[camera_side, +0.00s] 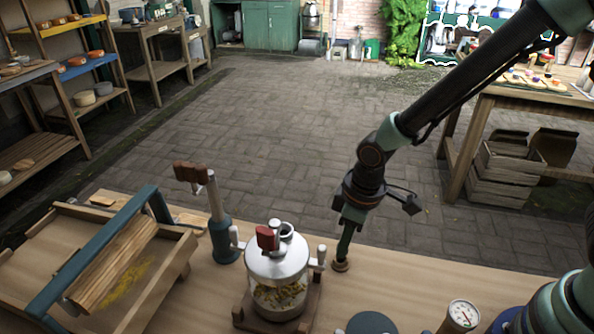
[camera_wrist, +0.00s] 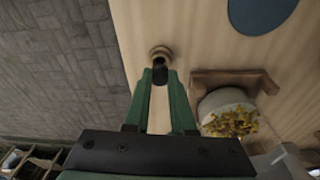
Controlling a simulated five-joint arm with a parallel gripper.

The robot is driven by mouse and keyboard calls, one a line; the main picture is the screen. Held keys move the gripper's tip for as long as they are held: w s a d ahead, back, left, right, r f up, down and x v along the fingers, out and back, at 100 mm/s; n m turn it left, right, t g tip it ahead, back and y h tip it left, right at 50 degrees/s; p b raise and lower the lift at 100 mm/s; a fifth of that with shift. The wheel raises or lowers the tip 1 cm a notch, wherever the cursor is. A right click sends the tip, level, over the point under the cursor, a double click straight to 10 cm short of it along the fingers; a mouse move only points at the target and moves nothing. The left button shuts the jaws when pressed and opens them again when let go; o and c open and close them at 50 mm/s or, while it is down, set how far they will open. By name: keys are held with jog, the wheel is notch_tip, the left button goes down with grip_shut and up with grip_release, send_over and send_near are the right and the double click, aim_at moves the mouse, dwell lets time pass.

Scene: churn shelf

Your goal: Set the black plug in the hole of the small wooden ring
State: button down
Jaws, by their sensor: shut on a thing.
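The small wooden ring (camera_side: 341,266) lies on the wooden table just right of the glass churn. It also shows in the wrist view (camera_wrist: 159,51), just beyond my fingertips. My gripper (camera_side: 344,248) points down over the ring, its tips close above it. In the wrist view, the green fingers (camera_wrist: 160,78) are shut on the black plug (camera_wrist: 160,71). The plug overlaps the near edge of the ring in that view. I cannot tell whether its lower end is in the hole or above it. In the side view the fingers hide the plug.
The glass churn (camera_side: 277,280) with a metal lid stands on a wooden base left of the ring. A blue-grey disc (camera_side: 371,324) and a dial gauge (camera_side: 461,315) are at the front right. A wooden tray (camera_side: 180,262) is at left. The table edge runs close behind the ring.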

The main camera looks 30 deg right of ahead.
jog(key=shift+f, duration=1.25)
dwell(0.4)
jog(key=shift+r, duration=0.1)
dwell(0.4)
jog(key=c, duration=0.7)
grip_release()
jog(key=c, duration=0.4)
jog(key=shift+o, duration=0.2)
notch_tip(320, 180, up, 7)
jog(key=shift+s+d, duration=0.15)
jog(key=shift+s, duration=0.25)
jog(key=shift+r, duration=0.1)
jog(key=s+d+r+m+t, duration=0.4)
jog(key=d+r+m, duration=0.3)
jog(key=d+r, duration=0.7)
jog(key=shift+s+d+r+h, duration=0.2)
jog(key=shift+d+r+h, duration=0.1)
jog(key=shift+r, duration=0.35)
